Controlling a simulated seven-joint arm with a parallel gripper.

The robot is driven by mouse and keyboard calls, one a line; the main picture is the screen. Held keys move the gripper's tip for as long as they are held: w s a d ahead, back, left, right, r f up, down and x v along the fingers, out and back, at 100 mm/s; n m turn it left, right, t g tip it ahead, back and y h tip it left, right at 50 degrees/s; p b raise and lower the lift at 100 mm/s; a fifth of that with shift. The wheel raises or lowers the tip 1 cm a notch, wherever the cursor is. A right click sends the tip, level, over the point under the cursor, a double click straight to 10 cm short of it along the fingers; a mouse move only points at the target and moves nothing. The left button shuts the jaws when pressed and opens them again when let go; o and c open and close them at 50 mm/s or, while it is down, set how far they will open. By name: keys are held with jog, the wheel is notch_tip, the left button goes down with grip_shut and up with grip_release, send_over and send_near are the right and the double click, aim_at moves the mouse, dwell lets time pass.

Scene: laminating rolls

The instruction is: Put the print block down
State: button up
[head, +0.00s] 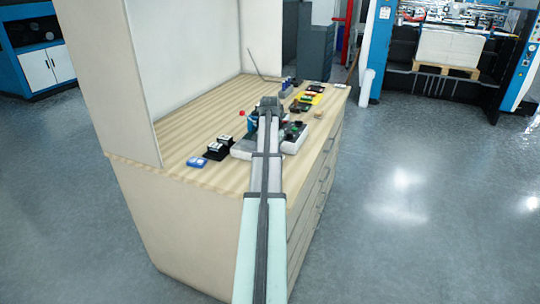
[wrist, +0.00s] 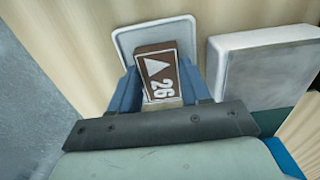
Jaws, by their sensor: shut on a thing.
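The print block (wrist: 152,67) is dark brown with a white triangle and the number 26 on its face. My gripper (wrist: 160,88) has its two blue fingers on either side of the block and is shut on it. Beneath or just behind the block in the wrist view is a shallow grey tray with a pale rim (wrist: 185,24). I cannot tell whether the block touches the tray. In the head view my arm reaches over the wooden worktop (head: 190,125), and its wrist hides the block and most of the fingers.
A second, pale-rimmed grey slab or tray (wrist: 265,72) lies right of the first. In the head view, black items (head: 217,148) and a blue item (head: 197,162) stand left of my arm. Several coloured items (head: 307,98) line the far right. The worktop's left side is clear.

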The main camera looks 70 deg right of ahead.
jog(key=shift+f, duration=0.15)
jog(key=o, duration=1)
jog(key=shift+o, duration=0.2)
notch_tip(320, 180, up, 12)
jog(key=shift+r, duration=0.2)
